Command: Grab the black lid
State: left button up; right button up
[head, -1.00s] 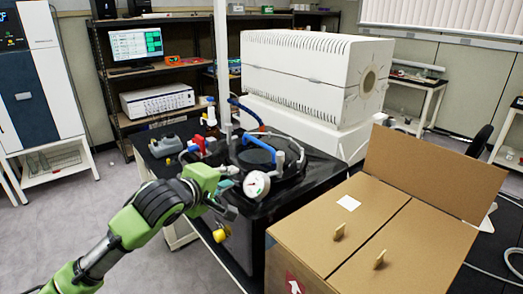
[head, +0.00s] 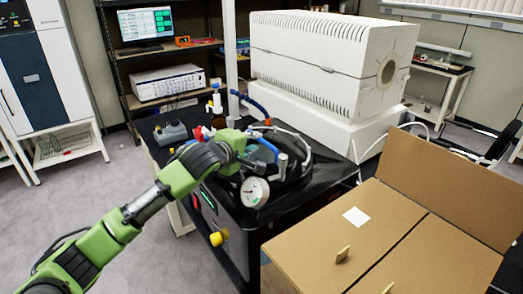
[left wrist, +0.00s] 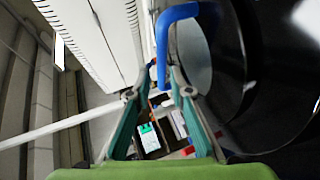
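The black lid (head: 292,172) lies on top of the black freeze dryer (head: 320,183). It has a blue handle (head: 267,147), which shows large near the fingertips in the left wrist view (left wrist: 163,45). My left gripper (head: 252,151) is over the lid, close to the handle, and its arm hides part of the lid. In the left wrist view the two fingers (left wrist: 155,62) are apart, with the handle by the right finger. I cannot tell if they touch it. My right gripper is not in view.
A pressure gauge (head: 255,191) and hoses stand close around the lid. A cardboard box (head: 345,237) is at the front right. A white furnace (head: 325,60) stands behind. Small bottles and a grey tool (head: 170,133) sit to the left.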

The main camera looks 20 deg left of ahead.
aim_at(260, 141)
pick_arm(q)
jog(key=shift+w+f, duration=0.1)
jog(key=shift+w, duration=0.25)
jog(key=shift+w+d+p, duration=0.1)
jog(key=shift+w+p, duration=0.2)
jog(key=shift+p, duration=0.05)
jog(key=p+x, duration=0.1)
jog(key=x, duration=0.3)
jog(key=shift+s+d+f+p, duration=0.1)
jog(key=shift+f+p, duration=0.1)
jog(key=shift+p, duration=0.2)
jog(key=shift+w+f, duration=0.2)
jog(key=shift+w, duration=0.1)
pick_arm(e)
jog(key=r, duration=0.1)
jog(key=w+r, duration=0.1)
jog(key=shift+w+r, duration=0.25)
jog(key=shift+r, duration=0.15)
pick_arm(q)
grip_shut()
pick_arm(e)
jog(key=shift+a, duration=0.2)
